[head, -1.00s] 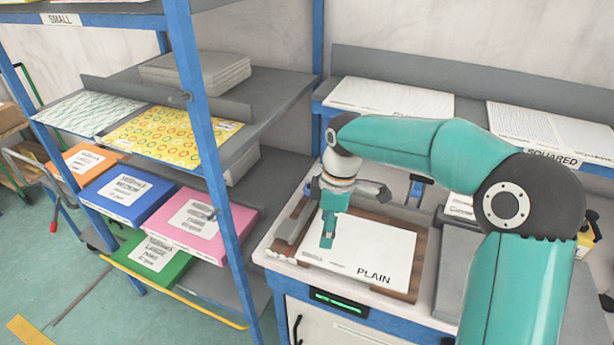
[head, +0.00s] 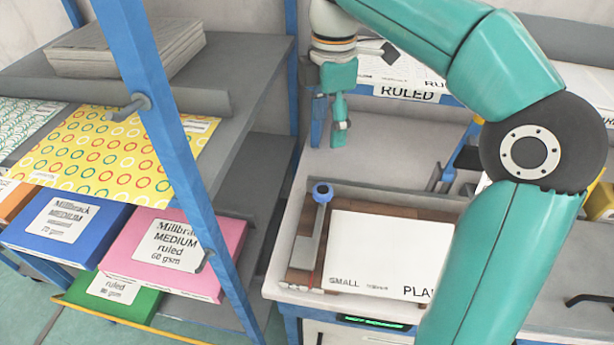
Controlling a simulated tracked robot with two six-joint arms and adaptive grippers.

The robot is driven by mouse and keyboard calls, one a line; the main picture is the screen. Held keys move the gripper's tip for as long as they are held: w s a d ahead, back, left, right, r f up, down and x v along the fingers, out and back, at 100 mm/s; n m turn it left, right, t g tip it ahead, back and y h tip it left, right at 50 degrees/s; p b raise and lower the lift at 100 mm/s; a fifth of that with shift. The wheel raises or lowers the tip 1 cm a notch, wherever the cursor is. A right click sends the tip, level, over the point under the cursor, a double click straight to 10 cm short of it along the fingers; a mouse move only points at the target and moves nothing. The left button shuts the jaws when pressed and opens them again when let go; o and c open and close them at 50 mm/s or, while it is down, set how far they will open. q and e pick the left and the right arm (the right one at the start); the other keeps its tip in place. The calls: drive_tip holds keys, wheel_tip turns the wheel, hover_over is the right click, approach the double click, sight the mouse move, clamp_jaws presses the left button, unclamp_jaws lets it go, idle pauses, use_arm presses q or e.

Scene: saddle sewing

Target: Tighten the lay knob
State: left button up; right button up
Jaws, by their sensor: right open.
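The blue round knob (head: 322,192), which I take to be the lay knob, tops the far end of a grey bar (head: 308,250). The bar lies along the left side of a wooden board (head: 385,202). White paper marked SMALL and PLAIN (head: 385,250) lies on the board, right of the bar. My right gripper (head: 339,140) is open and empty, pointing down. In the picture it shows above the knob, apart from it, over the back of the table. My left gripper is not in view.
A shelf rack with a blue post (head: 165,130) stands left, holding a yellow patterned sheet (head: 100,150) and pink (head: 170,250) and blue (head: 65,230) packs. A RULED stack (head: 410,75) lies behind. Bare grey tabletop (head: 390,150) lies behind the board.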

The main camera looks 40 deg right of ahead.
sight(323, 190)
drive_tip(key=f+b, duration=0.1)
drive_tip(key=f, duration=0.7)
drive_tip(key=f+b, duration=0.1)
drive_tip(key=f, duration=0.7)
drive_tip(key=shift+w+f, duration=0.2)
drive_tip(key=shift+f, duration=0.15)
drive_tip(key=c, duration=1.1)
drive_tip(key=shift+c, duration=0.2)
